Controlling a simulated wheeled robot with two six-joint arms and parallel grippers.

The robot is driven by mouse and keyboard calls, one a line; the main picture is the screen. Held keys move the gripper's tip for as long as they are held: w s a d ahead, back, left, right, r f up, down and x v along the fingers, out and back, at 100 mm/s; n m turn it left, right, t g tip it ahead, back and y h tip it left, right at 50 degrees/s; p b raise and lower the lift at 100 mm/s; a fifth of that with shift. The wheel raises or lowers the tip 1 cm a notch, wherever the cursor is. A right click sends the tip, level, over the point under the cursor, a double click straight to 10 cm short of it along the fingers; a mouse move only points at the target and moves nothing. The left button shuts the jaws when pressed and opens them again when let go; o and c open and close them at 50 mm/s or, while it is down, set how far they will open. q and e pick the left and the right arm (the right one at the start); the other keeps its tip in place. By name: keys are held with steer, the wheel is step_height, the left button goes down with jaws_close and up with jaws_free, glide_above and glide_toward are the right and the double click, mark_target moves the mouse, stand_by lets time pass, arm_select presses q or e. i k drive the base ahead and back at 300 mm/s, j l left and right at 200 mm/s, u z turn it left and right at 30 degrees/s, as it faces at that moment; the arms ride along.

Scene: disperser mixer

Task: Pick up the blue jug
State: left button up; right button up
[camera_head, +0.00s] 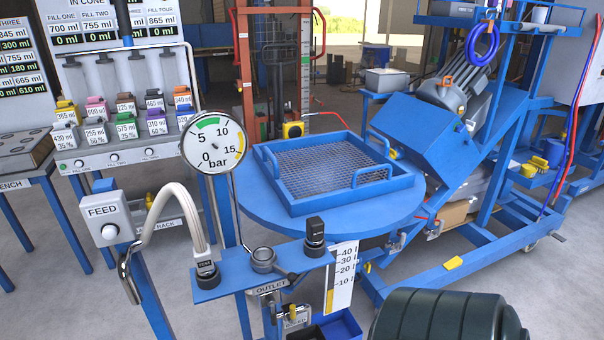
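I cannot make out a blue jug in the head view. Blue things that show are a square tray with a wire mesh floor and handles (285,193) on a round blue table (256,205), and an open blue box (346,326) low at the bottom edge, partly cut off and partly hidden behind the outlet stand. Neither of my grippers shows in this view.
A blue outlet stand (232,273) with a pressure gauge (213,142), a pale hose (172,190) and a black-capped part (315,232) stands in front. A dark green ribbed drum (440,318) fills the bottom right. Bare floor shows at right.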

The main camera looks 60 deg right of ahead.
mark_target(554, 148)
steer(key=z, duration=3.3)
